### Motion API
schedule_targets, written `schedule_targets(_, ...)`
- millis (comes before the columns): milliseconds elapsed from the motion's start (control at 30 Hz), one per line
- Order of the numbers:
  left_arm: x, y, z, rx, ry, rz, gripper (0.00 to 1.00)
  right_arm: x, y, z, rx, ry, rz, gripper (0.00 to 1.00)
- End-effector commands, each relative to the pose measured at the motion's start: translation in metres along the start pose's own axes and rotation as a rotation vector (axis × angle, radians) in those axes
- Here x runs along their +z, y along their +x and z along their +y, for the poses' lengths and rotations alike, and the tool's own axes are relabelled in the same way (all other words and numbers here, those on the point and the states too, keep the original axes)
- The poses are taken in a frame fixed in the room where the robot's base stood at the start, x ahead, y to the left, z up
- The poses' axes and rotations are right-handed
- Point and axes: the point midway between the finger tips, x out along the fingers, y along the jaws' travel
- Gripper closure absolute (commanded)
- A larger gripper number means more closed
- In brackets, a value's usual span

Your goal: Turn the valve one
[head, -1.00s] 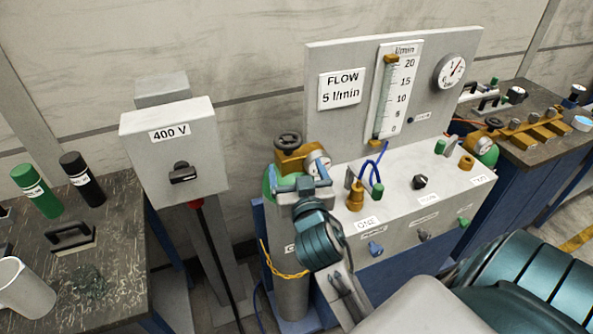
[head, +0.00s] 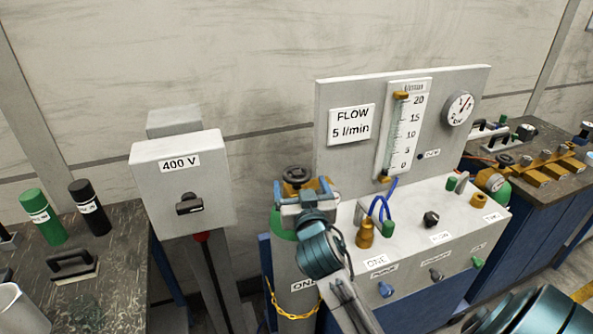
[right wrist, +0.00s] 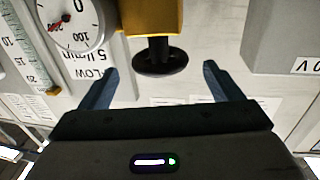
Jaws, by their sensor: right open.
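Valve one is a dark round handwheel (head: 297,173) on a brass valve body (head: 325,184), on top of the grey cylinder (head: 297,302) with the ONE label. My right gripper (head: 306,194) is in front of the valve and hides part of the brass body and the green cylinder shoulder. In the right wrist view, its two fingers are spread apart, with the handwheel (right wrist: 160,66) between their tips and a gap on each side. No touch shows. A round gauge (right wrist: 70,22) sits beside the brass body there. My left gripper is out of view.
The grey flow panel (head: 350,165) and its console with brass fittings, blue tubes and small knobs stand right of the cylinder. A 400 V switch box (head: 178,215) stands to the left. A yellow chain (head: 290,316) loops around the cylinder.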

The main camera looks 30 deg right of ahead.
Motion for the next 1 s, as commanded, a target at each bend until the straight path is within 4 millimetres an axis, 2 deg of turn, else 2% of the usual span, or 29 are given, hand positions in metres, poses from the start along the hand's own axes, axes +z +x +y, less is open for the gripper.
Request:
schedule_targets(100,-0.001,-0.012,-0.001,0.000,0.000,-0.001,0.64,-0.004,0.024,0.000,0.001,-0.002,-0.001,0.14)
schedule_targets(300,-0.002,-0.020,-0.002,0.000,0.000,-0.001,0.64,-0.003,0.053,0.000,0.001,-0.001,0.000,0.14)
schedule_targets(500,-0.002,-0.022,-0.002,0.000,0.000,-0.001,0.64,0.000,0.063,0.000,0.001,0.001,0.000,0.14)
schedule_targets(733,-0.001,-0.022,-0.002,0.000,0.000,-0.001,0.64,0.000,0.064,0.000,0.001,0.001,0.000,0.14)
schedule_targets(767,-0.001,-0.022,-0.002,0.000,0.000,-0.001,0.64,0.000,0.064,0.000,0.001,0.001,0.000,0.18)
schedule_targets(967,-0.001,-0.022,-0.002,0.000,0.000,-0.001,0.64,0.000,0.063,0.000,0.000,0.001,0.000,0.58)
schedule_targets(1000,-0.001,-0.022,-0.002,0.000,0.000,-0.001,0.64,0.000,0.063,0.000,0.000,0.001,0.000,0.59)
